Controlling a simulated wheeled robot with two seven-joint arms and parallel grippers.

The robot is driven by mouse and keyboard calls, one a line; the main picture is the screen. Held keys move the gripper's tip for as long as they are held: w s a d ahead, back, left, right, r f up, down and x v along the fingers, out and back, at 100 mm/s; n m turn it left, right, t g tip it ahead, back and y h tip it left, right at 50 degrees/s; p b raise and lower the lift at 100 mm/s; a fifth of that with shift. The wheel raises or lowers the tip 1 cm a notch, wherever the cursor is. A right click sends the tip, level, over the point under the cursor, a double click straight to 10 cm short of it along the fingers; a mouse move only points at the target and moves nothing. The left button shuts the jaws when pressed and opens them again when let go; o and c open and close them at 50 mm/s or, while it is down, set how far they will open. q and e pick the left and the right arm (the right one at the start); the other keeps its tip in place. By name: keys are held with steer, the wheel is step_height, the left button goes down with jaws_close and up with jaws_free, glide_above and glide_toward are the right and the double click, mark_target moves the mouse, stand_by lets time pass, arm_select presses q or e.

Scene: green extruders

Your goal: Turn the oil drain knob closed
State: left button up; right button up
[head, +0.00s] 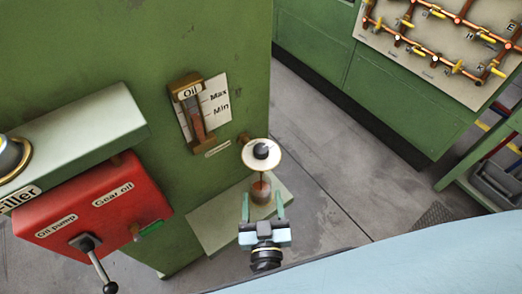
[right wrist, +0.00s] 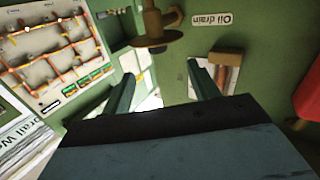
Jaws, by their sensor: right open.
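The oil drain knob is a round cream disc with a black centre (head: 262,152), near the end of a short pipe (head: 243,137) on the green machine's wall. A thin stem runs below it to a small brown cup (head: 261,192). In the right wrist view a brown round fitting (right wrist: 155,38) shows at the top, beside the "Oil drain" label (right wrist: 212,19). My right gripper (head: 263,206) is open, its fingers pointing up the picture towards the knob, just below it. No hold on the knob shows; exact depth is unclear. My left gripper is not in view.
An oil gauge (head: 191,112) is on the wall above the knob. A red control box (head: 90,205) with a black lever (head: 93,258) stands at left. A pale ledge (head: 215,222) lies below the knob. Grey floor (head: 320,150) is free at right, before a pipe panel (head: 440,45).

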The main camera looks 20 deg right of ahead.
mark_target(261, 156)
steer(key=shift+h, duration=0.3)
steer(key=x, duration=0.9)
steer(key=r+x, duration=0.1)
steer(key=x, duration=0.3)
steer(key=shift+w+d, duration=0.15)
steer(key=shift+w, duration=0.1)
